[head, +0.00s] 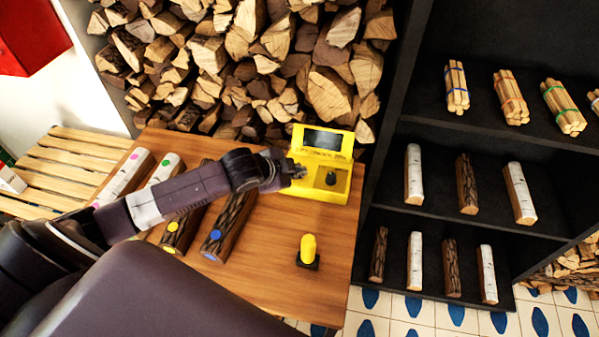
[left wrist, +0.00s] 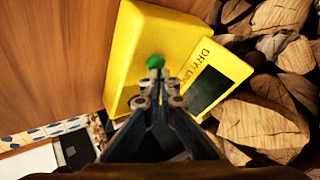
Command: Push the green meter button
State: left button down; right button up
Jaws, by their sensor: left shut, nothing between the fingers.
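The yellow meter (head: 338,190) stands at the back right of the wooden table, with a dark screen (head: 323,139) and a dark knob (head: 331,178). My left gripper (head: 299,171) is at the left part of the meter's face, and no green button shows there in the head view. In the left wrist view the green button (left wrist: 155,61) sits on the yellow meter (left wrist: 150,35), just beyond the fingertips of my shut left gripper (left wrist: 157,76). I cannot tell whether the tips touch it. My right gripper is not in view.
On the table (head: 277,250) lie several logs with coloured dots, left of and under my left arm. A yellow-topped black piece (head: 308,251) stands near the front right. Stacked firewood (head: 250,60) is behind, and a dark shelf (head: 480,135) is at the right.

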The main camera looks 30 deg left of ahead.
pick_arm(q)
jog(key=shift+f, duration=0.1)
dwell(0.3)
jog(key=shift+f, duration=0.4)
jog(key=shift+s, duration=0.1)
jog(key=shift+r+p, duration=0.4)
jog(key=shift+p, duration=0.4)
jog(key=shift+r, duration=0.1)
notch_tip(320, 180, up, 6)
jog(key=p, duration=0.6)
